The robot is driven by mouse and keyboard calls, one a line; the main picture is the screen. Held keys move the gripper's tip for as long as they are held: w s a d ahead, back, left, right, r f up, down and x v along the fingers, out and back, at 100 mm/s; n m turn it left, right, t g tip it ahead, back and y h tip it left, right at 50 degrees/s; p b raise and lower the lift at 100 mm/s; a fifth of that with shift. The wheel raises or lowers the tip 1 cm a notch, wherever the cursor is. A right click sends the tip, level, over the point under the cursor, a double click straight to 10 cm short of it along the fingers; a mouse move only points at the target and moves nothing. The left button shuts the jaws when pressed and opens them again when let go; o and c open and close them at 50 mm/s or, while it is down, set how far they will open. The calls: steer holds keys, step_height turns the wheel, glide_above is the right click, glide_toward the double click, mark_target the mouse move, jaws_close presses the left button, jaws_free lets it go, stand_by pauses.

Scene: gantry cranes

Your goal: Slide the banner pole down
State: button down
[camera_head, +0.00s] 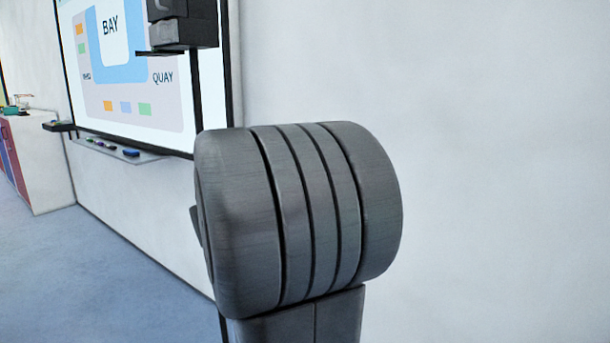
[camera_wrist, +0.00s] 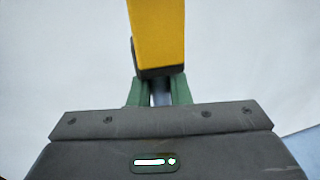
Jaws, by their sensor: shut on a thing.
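In the wrist view, my gripper (camera_wrist: 158,91) has green fingers rising above its grey body. They are shut on a slim grey-blue piece (camera_wrist: 159,98), seen between them, which I take to be part of the banner pole. A yellow bar with a dark lower end (camera_wrist: 158,35) stands directly over the fingertips and runs out of the top of the picture. It hides the tips, so I cannot tell exactly where the grip lies. In the head view, my own large grey arm joint fills the middle, and no banner pole can be made out for sure.
In the head view, a wall screen (camera_head: 110,75) with "BAY" and "QUAY" on it hangs at the left. A ledge with markers (camera_head: 115,150) is below it. A white cabinet (camera_head: 40,165) stands at far left. The blue floor (camera_head: 90,270) is clear; pale wall fills the right.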

steer(key=shift+f+b, duration=0.55)
steer(key=shift+f, duration=1.2)
steer(key=c, duration=1.4)
jaws_free()
steer(key=shift+r, duration=0.1)
steer(key=shift+s+a, duration=0.1)
steer(key=p+v, duration=0.1)
steer(key=v, duration=1.2)
steer(key=shift+s+a, duration=0.2)
steer(key=shift+a, duration=0.05)
